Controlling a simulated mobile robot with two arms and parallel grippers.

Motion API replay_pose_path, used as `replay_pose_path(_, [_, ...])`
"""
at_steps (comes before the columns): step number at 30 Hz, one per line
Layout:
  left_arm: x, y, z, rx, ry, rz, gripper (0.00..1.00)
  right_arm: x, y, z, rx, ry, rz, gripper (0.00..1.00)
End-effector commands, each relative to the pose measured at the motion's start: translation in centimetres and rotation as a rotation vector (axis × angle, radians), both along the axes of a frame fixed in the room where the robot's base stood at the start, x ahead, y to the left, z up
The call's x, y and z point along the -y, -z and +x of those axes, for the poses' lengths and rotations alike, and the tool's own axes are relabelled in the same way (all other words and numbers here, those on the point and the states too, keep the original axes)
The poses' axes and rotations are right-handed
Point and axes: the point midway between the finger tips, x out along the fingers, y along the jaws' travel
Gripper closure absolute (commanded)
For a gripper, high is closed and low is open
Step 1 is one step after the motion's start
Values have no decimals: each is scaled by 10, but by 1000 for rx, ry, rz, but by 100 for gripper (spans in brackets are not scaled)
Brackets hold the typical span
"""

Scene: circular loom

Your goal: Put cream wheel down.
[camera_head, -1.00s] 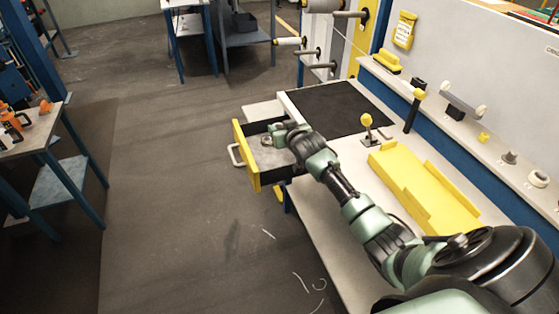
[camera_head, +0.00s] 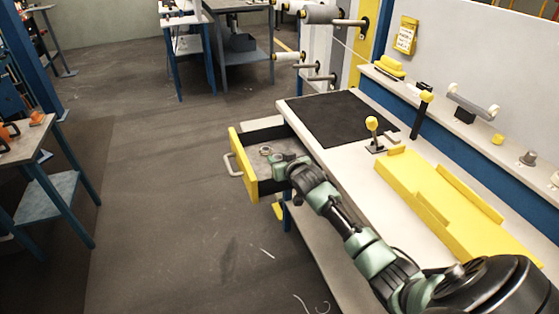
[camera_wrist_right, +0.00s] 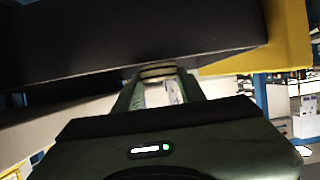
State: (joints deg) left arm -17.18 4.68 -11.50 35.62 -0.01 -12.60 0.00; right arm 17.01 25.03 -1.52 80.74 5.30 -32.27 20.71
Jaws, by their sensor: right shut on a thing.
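My right gripper (camera_head: 275,161) is over the open yellow-fronted drawer (camera_head: 243,163), close to its inner side. In the right wrist view its fingertips (camera_wrist_right: 160,75) are shut on a small cream, rounded piece with darker bands (camera_wrist_right: 157,71), which looks like the cream wheel. Most of it is hidden between the fingers. In the head view a small grey ring-shaped thing (camera_head: 265,150) shows in the drawer beside the fingertips. I cannot tell whether the held piece touches the drawer. My left gripper is not in view.
The bench carries a black mat (camera_head: 340,117), a yellow-knobbed lever (camera_head: 372,128) and a long yellow tray (camera_head: 425,195). Small parts line the back ledge (camera_head: 475,130). The drawer's dark wall (camera_wrist_right: 130,40) fills much of the wrist view. Floor left of the drawer is clear.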

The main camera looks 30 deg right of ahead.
Motion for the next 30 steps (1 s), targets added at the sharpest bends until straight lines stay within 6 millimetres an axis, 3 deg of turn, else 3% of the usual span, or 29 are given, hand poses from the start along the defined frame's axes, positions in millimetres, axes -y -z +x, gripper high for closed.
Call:
replay_pose_path(13, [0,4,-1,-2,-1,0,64,0,11,0,-1,0,1,100])
replay_pose_path(14, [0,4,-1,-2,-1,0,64,0,12,0,-2,0,1,52])
replay_pose_path(15, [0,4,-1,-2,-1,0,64,0,12,0,-2,0,1,41])
replay_pose_path(16, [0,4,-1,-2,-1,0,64,0,12,0,-1,0,1,38])
replay_pose_path(25, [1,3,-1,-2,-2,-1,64,0,10,0,-1,0,0,38])
replay_pose_path(30, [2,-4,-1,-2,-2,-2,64,0,-7,0,1,-1,-2,38])
